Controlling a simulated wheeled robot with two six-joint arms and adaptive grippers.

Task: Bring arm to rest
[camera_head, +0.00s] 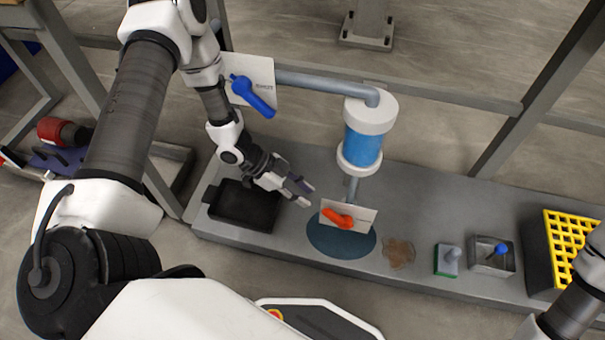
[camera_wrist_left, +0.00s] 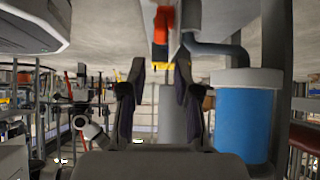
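My left arm comes in from the left in the head view. Its gripper (camera_head: 303,194) hangs above the grey bench, between the black tray (camera_head: 245,205) and the orange handle (camera_head: 337,218) on its white plate. In the left wrist view the two fingers (camera_wrist_left: 160,78) stand apart with nothing held between them. An orange-red part (camera_wrist_left: 162,22) shows beyond them at the top, and the blue filter cylinder (camera_wrist_left: 243,120) is to the right. My right arm enters at the lower right of the head view; its gripper is out of frame.
The blue filter cylinder (camera_head: 362,148) and its grey pipe (camera_head: 315,83) stand right of my left gripper. A blue handle (camera_head: 252,95) is on a white plate close to the arm. A brown spill (camera_head: 398,252), green-based brush (camera_head: 448,260), metal tray (camera_head: 480,262) and yellow grate (camera_head: 568,236) lie rightward.

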